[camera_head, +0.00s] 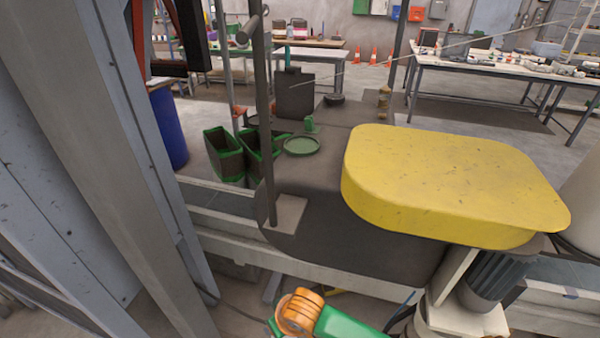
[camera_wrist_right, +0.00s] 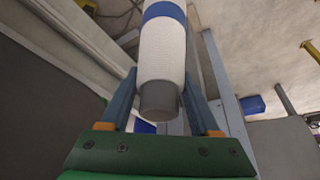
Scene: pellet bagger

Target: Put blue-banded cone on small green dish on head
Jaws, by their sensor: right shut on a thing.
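The blue-banded cone (camera_wrist_right: 163,48) is white with a blue band and a grey end. In the right wrist view it sits between the fingers of my right gripper (camera_wrist_right: 160,88), which is shut on it. The cone's far end is cut off by the top of the frame. The small green dish (camera_head: 301,145) lies on the dark head (camera_head: 320,175) of the machine in the head view, and looks empty. Part of my green and orange right arm shows at the bottom of the head view, below the machine; its gripper is not visible there. My left gripper is in neither view.
A yellow cover (camera_head: 450,185) stands right of the dish. A dark upright post (camera_head: 265,130) rises just left of it. A small green object (camera_head: 309,125) is behind the dish. Green-edged dark bins (camera_head: 224,152) stand left. Worktables are farther back.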

